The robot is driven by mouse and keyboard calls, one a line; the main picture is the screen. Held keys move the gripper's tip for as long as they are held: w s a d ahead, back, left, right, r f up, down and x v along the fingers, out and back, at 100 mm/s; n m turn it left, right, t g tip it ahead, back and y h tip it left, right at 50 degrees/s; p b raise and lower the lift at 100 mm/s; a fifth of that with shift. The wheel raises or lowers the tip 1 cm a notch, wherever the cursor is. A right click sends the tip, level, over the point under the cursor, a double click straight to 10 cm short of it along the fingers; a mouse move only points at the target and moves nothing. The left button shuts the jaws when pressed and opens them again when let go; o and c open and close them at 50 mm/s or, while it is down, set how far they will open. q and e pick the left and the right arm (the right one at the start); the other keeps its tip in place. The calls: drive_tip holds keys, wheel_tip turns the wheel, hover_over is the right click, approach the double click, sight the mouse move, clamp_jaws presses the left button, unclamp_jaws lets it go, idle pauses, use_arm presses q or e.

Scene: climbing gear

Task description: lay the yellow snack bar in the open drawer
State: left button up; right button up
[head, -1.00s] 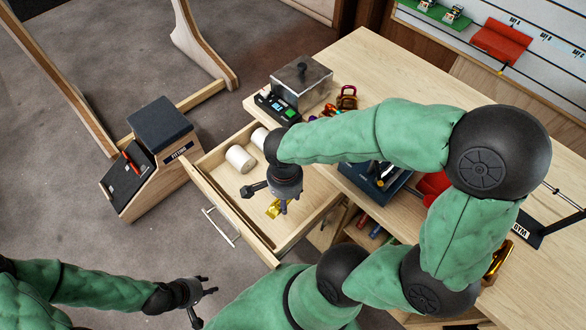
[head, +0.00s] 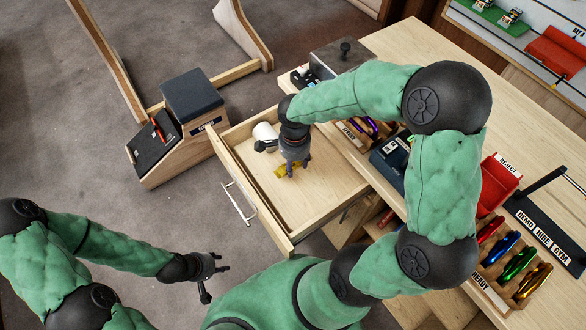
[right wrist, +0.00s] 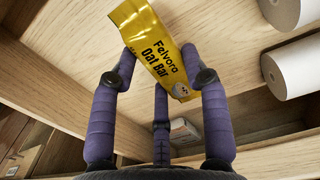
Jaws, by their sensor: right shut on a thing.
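The yellow snack bar (head: 284,171) is inside the outline of the open wooden drawer (head: 306,217) in the head view. My right gripper (head: 293,168) points down over the drawer and is shut on the bar. In the right wrist view the bar (right wrist: 157,52) reads "Felvora Oat Bar" and sits between the dark fingers. Whether it touches the drawer floor I cannot tell. My left gripper (head: 218,274) is empty, its fingers apart, low over the floor left of the drawer.
A white roll (head: 265,133) stands in the drawer near the gripper; the wrist view shows two white rolls (right wrist: 289,75) and a small white box (right wrist: 184,131). The drawer's near end is bare. A grey-topped wooden box (head: 193,93) stands left. Carabiners (head: 519,262) sit on the table at right.

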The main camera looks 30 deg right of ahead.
drive_tip(key=shift+w+f, duration=0.5)
drive_tip(key=shift+f, duration=0.2)
drive_tip(key=f+b, duration=0.1)
drive_tip(key=f, duration=0.2)
drive_tip(key=shift+w+d+f+b, duration=0.1)
drive_tip(key=shift+w+f+b, duration=0.1)
drive_tip(key=shift+b, duration=0.1)
drive_tip(key=shift+f, duration=0.15)
drive_tip(key=o, duration=1.1)
drive_tip(key=shift+o, duration=0.2)
